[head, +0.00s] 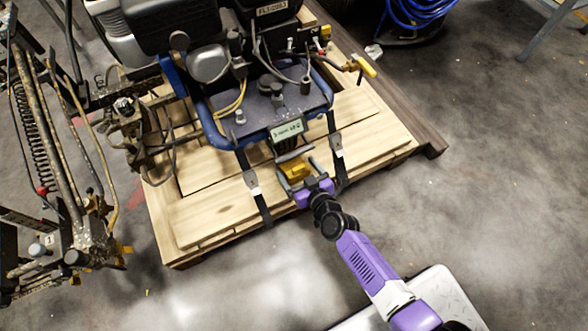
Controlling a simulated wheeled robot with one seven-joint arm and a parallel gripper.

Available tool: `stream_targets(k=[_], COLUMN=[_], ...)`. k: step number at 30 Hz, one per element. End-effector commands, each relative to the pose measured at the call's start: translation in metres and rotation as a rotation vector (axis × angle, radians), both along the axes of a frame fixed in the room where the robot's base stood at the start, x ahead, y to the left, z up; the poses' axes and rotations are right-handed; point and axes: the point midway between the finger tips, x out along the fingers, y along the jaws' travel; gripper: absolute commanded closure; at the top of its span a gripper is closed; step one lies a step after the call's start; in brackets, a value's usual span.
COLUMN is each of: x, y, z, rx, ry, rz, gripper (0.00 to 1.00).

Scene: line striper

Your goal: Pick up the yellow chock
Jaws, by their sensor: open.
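The yellow chock (295,170) is a small yellow block low on the front part of the wooden pallet, below the front of the blue-framed machine. My gripper (295,161) is open, with one finger on each side of the chock as seen from the head view. The fingers and purple gripper body (315,192) hide part of the chock. I cannot tell whether the fingers touch it.
The wooden pallet (215,215) carries the line striper (270,110), held by two dark straps (252,183) on either side of my gripper. A rusty framed machine (60,170) stands at left. A blue hose coil (415,12) lies at back right. The right floor is clear.

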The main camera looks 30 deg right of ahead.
Motion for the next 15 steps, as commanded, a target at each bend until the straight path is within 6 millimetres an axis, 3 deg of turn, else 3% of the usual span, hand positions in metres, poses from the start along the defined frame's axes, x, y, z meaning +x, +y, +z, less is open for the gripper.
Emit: stream_targets(k=[6, 15], x=[0.031, 0.040], y=[0.004, 0.004], z=[-0.011, -0.013], rx=[0.001, 0.000], ry=[-0.003, -0.001], rz=[-0.001, 0.000], gripper=[0.09, 0.09])
